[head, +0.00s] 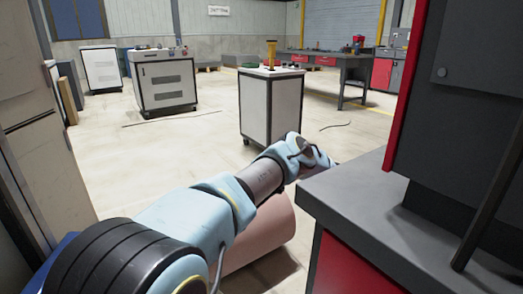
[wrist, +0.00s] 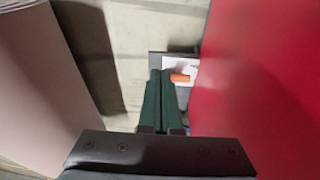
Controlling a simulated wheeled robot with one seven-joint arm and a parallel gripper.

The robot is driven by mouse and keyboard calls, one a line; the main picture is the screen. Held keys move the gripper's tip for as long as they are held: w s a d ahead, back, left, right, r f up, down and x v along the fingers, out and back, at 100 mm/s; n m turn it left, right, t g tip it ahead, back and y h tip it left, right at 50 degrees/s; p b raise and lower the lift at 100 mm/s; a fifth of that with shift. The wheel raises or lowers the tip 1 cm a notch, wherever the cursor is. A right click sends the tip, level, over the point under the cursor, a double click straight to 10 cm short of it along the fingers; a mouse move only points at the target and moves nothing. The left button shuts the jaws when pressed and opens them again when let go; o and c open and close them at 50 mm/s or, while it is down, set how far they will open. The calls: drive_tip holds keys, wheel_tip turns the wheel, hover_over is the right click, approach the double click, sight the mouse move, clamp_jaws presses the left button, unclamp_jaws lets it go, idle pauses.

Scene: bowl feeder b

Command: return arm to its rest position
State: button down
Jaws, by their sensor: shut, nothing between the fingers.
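My arm reaches forward from the lower left in the head view, with its wrist end beside the left edge of the grey bench top at right. The gripper fingers cannot be made out there. In the wrist view my gripper (wrist: 161,75) is shut and empty, its dark green fingers pressed side by side. They point down between a pale pink cylinder (wrist: 30,85) and a red panel (wrist: 255,70). A small orange thing (wrist: 180,78) shows just past the fingertips, on a white and grey surface; what it is I cannot tell.
The grey bench top (head: 350,195) and a dark cabinet (head: 465,90) with a red edge stand close at right. The pink cylinder (head: 262,240) lies below my arm. A white cabinet (head: 270,105) stands ahead. Open floor (head: 165,150) lies to the left.

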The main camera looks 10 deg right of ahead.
drive_tip(key=w+a+r+m+t+h, duration=0.3)
drive_tip(key=w+r+m+t, duration=0.5)
drive_tip(key=w+r, duration=1)
drive_tip(key=s+a+r+m+h, duration=0.1)
drive_tip(key=a+r+m+h, duration=0.3)
drive_tip(key=r, duration=0.5)
drive_tip(key=s+a+r+m+g+y, duration=0.1)
drive_tip(key=s+a+r+m, duration=0.3)
drive_tip(key=a, duration=0.3)
drive_tip(key=s+a+r+m+g, duration=0.1)
drive_tip(key=s+a+r+m, duration=0.25)
drive_tip(key=a, duration=0.45)
drive_tip(key=s+a+r+m+g+y, duration=0.3)
drive_tip(key=s+a+m+g+y, duration=0.15)
drive_tip(key=s+a, duration=1.7)
wheel_tip(320, 180, up, 22)
drive_tip(key=p, duration=2.2)
drive_tip(key=shift+d+f+h, duration=0.25)
drive_tip(key=shift+d+h, duration=0.15)
drive_tip(key=shift+h, duration=0.05)
